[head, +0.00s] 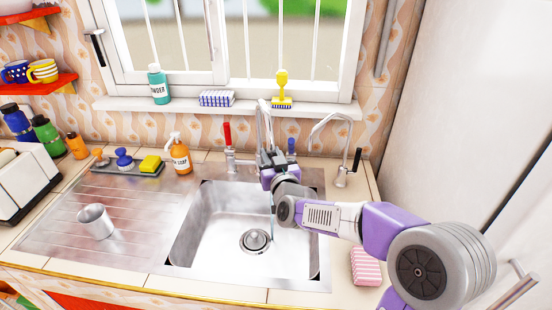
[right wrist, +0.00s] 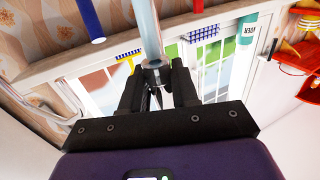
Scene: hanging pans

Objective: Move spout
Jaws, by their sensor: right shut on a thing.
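The metal spout (head: 262,115) rises behind the sink between a red tap handle (head: 227,133) and a blue tap handle (head: 291,146). My right gripper (head: 268,152) is shut on the spout above the back of the basin. In the right wrist view the spout (right wrist: 146,30) runs as a pale metal tube down to the dark fingers of my right gripper (right wrist: 158,88). The blue handle (right wrist: 91,20) and the red handle (right wrist: 196,5) show there on either side. My forearm hides part of the basin. My left gripper is not in view.
The steel sink (head: 210,235) is empty around its drain. A second thin curved tap (head: 340,165) stands at the right. A metal cup (head: 96,222) is on the drainboard. A soap bottle (head: 180,156) stands behind it. A pink striped sponge (head: 366,267) lies at the right front.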

